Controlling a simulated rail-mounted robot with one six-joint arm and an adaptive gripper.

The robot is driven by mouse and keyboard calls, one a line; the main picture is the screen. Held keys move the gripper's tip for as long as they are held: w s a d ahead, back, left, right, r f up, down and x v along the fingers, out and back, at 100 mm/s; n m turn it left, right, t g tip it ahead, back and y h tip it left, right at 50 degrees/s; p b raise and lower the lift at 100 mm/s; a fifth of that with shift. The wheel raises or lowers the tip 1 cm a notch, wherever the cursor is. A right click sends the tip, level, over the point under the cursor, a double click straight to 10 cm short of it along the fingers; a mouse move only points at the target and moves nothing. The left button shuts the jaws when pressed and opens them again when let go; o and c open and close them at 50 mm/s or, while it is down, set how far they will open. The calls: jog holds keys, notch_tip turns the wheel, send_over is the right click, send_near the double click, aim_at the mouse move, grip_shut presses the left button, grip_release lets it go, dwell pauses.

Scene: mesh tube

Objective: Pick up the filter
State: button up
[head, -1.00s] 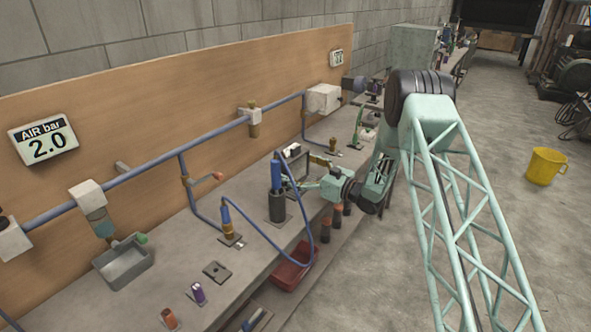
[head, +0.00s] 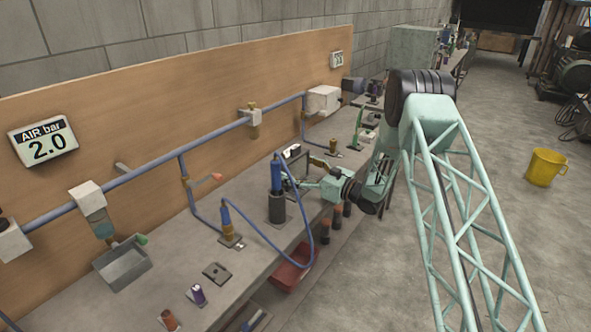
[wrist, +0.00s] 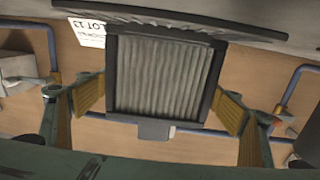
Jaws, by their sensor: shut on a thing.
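The filter (wrist: 161,76) is a grey pleated panel in a dark square frame, seen face-on in the wrist view. My gripper (wrist: 160,104) has a finger with a yellow pad on each side of it. The pads meet the left and right edges of the frame. In the head view my gripper (head: 300,183) is over the bench, close behind the blue-topped dark cylinder.
The dark cylinder (head: 277,208) stands close to my gripper on the bench (head: 180,262). A blue hose (head: 270,238) loops over the front edge. A blue pipe (head: 160,161) runs along the wooden backboard (head: 120,110). A white lot label (wrist: 88,32) shows behind the filter.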

aim_at(296, 147)
jog(key=shift+r+p, duration=0.4)
jog(key=shift+r, duration=4.4)
